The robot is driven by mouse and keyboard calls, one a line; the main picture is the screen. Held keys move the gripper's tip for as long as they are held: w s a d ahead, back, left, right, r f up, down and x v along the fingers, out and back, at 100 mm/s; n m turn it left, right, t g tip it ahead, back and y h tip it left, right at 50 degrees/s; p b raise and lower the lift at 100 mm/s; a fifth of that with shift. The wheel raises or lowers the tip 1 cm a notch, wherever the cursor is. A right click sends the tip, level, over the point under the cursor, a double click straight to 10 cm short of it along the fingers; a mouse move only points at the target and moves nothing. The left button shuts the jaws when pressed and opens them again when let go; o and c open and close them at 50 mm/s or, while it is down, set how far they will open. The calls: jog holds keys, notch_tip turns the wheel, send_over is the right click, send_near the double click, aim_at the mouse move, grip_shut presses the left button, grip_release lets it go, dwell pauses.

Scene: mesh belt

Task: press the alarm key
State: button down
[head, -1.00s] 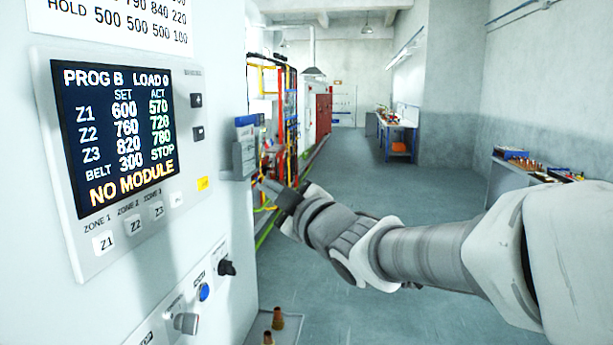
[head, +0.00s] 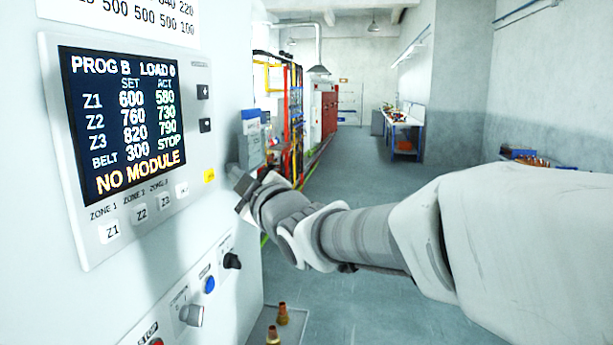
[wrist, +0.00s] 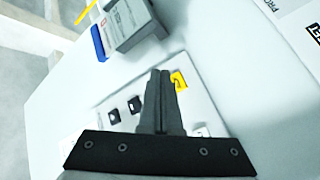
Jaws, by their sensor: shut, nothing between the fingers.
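The control panel (head: 85,225) is on the cabinet face at the left. A small yellow key (head: 209,176), which looks like the alarm key, sits at the panel's right edge, below two dark keys. In the wrist view the yellow key (wrist: 178,80) shows beside my fingertips, partly hidden by them. My gripper (head: 233,171) is shut and empty, just right of the yellow key in the head view. It points at the panel in the wrist view (wrist: 160,74). I cannot tell whether the fingertips touch the panel.
The screen (head: 125,120) reads NO MODULE. White zone keys (head: 138,216) are under it. A blue button (head: 209,284) and dark knob (head: 232,261) are lower down. A grey holder (head: 252,140) stands out from the wall behind my gripper. The aisle floor at right is clear.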

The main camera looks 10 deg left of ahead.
jog(key=shift+a+f+b, duration=0.1)
jog(key=shift+a+b, duration=0.25)
jog(key=shift+a, duration=0.6)
jog(key=shift+w, duration=0.1)
jog(key=shift+a+b, duration=0.1)
jog(key=shift+b, duration=0.2)
dwell(1.1)
jog(key=shift+a+b, duration=0.3)
jog(key=shift+a+b, duration=0.35)
dwell(0.8)
jog(key=shift+d, duration=0.8)
